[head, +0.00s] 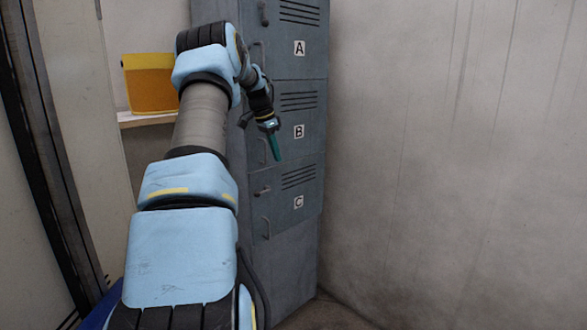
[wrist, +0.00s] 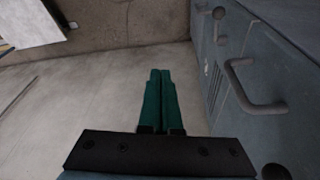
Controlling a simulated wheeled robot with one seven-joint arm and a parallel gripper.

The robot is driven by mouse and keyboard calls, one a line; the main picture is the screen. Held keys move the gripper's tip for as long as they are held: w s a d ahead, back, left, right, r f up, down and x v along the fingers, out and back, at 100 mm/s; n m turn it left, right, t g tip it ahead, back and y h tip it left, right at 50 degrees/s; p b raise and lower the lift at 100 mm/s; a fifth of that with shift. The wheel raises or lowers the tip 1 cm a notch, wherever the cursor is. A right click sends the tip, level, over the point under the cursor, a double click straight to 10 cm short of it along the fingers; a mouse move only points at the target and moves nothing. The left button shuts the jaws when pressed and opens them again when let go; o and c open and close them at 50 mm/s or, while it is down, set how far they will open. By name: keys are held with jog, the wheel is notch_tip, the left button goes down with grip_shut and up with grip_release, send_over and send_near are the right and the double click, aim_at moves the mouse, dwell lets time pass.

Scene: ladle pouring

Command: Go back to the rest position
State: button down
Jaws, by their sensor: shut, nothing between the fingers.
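My gripper (head: 275,147) is in front of the grey-blue locker, near the doors marked B and C in the head view. Its green fingers point down. In the wrist view the two green fingers of my gripper (wrist: 160,75) lie side by side, closed together, with nothing between them. My light-blue arm stretches forward from the bottom of the head view. The fingers appear apart from the locker.
The locker (head: 299,100) has stacked doors with handles; a handle (wrist: 250,90) is close on the right in the wrist view. A yellow-orange container (head: 150,84) stands on a shelf (head: 146,119) at left. A bare wall (head: 450,150) fills the right.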

jog(key=s+f+n+y, duration=0.1)
jog(key=s+f+n, duration=0.1)
jog(key=s, duration=1.1)
jog(key=s+d+f+n, duration=0.1)
jog(key=s+n, duration=0.4)
jog(key=s, duration=0.8)
jog(key=s+d+f+n+y, duration=0.1)
jog(key=s+f+n, duration=0.2)
jog(key=s, duration=1.1)
jog(key=shift+d+f+y, duration=0.2)
jog(key=shift+f+y, duration=0.1)
jog(key=shift+f, duration=0.2)
jog(key=shift+w, duration=0.1)
